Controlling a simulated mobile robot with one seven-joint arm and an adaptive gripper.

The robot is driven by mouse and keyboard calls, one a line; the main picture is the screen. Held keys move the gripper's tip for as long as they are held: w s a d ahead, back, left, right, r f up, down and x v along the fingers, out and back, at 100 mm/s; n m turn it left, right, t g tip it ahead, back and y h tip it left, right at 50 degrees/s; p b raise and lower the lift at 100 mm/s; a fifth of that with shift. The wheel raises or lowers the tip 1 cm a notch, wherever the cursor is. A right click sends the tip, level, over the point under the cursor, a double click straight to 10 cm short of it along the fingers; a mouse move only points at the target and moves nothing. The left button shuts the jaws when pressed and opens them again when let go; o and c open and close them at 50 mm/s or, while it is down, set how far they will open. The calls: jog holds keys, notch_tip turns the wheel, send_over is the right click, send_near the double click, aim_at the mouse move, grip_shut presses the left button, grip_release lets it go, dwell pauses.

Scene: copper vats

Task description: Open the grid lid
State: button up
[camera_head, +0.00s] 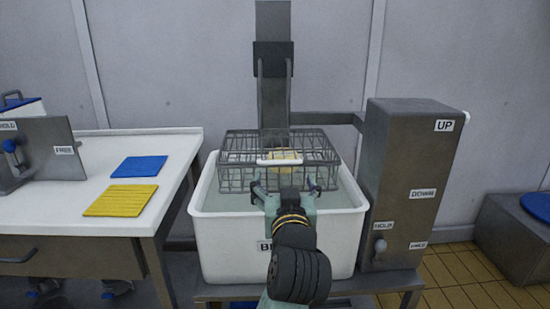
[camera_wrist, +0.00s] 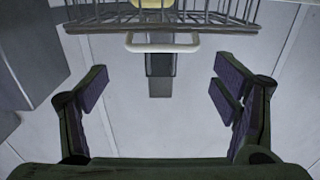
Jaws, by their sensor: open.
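A grey wire basket with a grid lid (camera_head: 240,140) sits over a white tub of liquid (camera_head: 230,245) in the head view. The lid looks shut. A pale handle (camera_head: 279,162) runs along its front edge; in the wrist view the handle (camera_wrist: 162,47) shows at the top middle, beyond the fingertips. My gripper (camera_head: 287,188) is open and empty in front of the basket, just below the handle in the picture. In the wrist view its fingers (camera_wrist: 160,85) are wide apart, with nothing between them.
A steel cabinet (camera_head: 412,180) labelled UP, DOWN and HOLD stands right of the tub. A post (camera_head: 273,95) rises behind the basket. On the left, a white table (camera_head: 60,215) holds a blue pad (camera_head: 139,166) and a yellow pad (camera_head: 121,200).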

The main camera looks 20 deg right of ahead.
aim_at(281, 164)
jog(key=shift+o, duration=1.3)
jog(key=p, duration=0.1)
jog(key=w+p, duration=0.1)
jog(key=shift+w+d+r+p, duration=0.15)
jog(key=shift+w+r+p, duration=0.05)
jog(key=shift+r+p, duration=0.15)
jog(key=shift+o, duration=0.5)
jog(key=x, duration=0.5)
jog(key=p+x, duration=0.1)
jog(key=x, duration=0.2)
jog(key=shift+w+f, duration=0.2)
jog(key=shift+f, duration=0.2)
jog(key=shift+c, duration=0.4)
